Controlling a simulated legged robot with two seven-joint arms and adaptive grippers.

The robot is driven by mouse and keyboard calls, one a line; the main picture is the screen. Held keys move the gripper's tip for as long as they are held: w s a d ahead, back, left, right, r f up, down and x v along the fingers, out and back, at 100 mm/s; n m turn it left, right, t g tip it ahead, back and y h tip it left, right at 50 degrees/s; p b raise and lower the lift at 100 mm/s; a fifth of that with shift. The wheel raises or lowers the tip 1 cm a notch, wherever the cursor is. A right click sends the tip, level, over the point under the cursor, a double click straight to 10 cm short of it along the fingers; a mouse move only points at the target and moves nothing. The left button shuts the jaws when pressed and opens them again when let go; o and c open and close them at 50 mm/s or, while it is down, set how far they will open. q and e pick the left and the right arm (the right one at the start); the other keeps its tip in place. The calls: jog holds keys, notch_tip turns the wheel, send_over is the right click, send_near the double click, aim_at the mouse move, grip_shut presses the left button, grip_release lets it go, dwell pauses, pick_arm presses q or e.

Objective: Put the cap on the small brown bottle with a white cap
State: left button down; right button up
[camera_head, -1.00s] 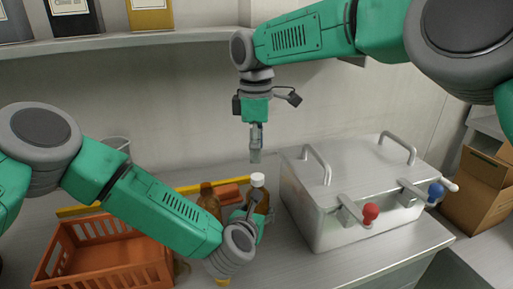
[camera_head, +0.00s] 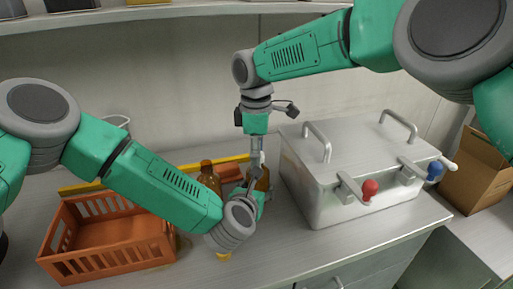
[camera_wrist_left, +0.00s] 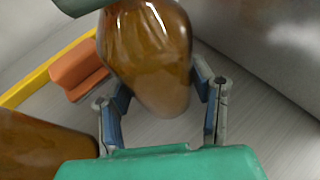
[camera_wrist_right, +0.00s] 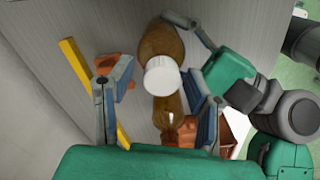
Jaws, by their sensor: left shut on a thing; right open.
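The small brown bottle (camera_head: 263,183) stands upright on the bench, partly hidden by my left arm. My left gripper (camera_head: 258,191) is shut on its body; the left wrist view shows the bottle (camera_wrist_left: 150,60) between the fingers. The white cap (camera_wrist_right: 162,76) is at the bottle's top; I cannot tell whether it is seated tightly. My right gripper (camera_head: 257,156) points down over the cap and is open. In the right wrist view the cap appears between its fingers, with gaps on both sides.
A second brown bottle (camera_head: 210,175) stands close on the left. An orange crate (camera_head: 110,262) is at front left. A metal box (camera_head: 345,190) with red and blue knobs stands close on the right. A yellow bar (camera_head: 85,187) lies behind.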

grip_shut()
jog(key=m, duration=1.1)
jog(key=shift+o, duration=0.5)
grip_release()
